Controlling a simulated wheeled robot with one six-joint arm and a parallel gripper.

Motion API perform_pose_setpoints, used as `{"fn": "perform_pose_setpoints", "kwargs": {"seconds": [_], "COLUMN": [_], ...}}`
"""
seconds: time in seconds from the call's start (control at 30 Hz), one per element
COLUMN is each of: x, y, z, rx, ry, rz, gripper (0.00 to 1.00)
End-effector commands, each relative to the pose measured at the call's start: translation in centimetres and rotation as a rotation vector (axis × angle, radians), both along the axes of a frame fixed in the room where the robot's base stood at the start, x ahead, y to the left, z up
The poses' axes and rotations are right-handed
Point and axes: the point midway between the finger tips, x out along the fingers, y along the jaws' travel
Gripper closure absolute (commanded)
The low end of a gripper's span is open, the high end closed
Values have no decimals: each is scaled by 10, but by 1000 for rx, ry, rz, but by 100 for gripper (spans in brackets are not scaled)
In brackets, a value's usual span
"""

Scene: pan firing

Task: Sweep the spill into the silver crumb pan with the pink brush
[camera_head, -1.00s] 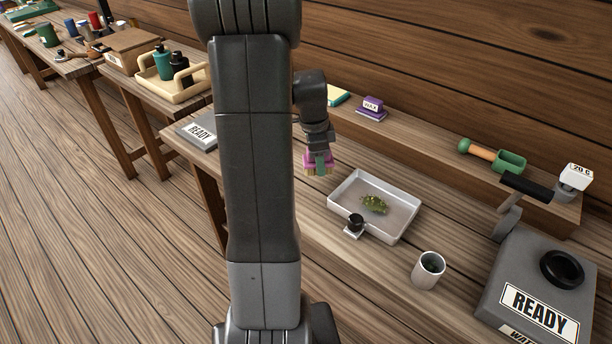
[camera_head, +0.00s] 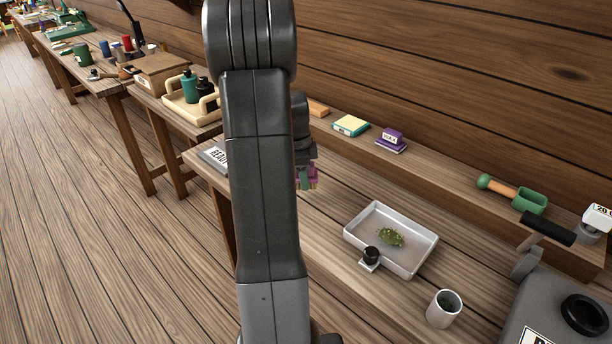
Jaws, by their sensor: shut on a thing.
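The silver crumb pan (camera_head: 416,246) is a shallow, pale rectangular tray on the bench, right of my arm. A small heap of green leafy bits (camera_head: 390,237) lies inside it; I see no loose bits on the bench around it. A black knob on a small silver base (camera_head: 371,257) is at the pan's near left edge. My gripper (camera_head: 306,168) is shut on the pink brush (camera_head: 311,178), left of the pan and apart from it. The brush's bristles point down. My arm hides part of the gripper and brush, and the bench behind them.
A white cup (camera_head: 444,309) with dark green contents stands right of the pan. A grey machine (camera_head: 540,300) fills the lower right. A purple stamp (camera_head: 391,141), a yellow-topped block (camera_head: 351,125) and a green scoop (camera_head: 528,200) sit on the back ledge. Bench between brush and pan is clear.

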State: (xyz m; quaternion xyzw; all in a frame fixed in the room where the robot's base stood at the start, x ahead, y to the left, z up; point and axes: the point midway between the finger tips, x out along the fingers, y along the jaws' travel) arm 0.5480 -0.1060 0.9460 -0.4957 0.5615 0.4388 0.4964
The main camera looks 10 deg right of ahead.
Motion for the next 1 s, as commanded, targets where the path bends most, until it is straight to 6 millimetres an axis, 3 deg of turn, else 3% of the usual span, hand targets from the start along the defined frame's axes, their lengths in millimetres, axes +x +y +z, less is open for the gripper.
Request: {"fn": "perform_pose_setpoints", "kwargs": {"seconds": [0.63, 1.0], "x": [0, -26], "y": [0, -27], "z": [-61, -56], "rx": [0, 0], "ry": [0, -1], "rz": [1, -1], "gripper": [100, 100]}}
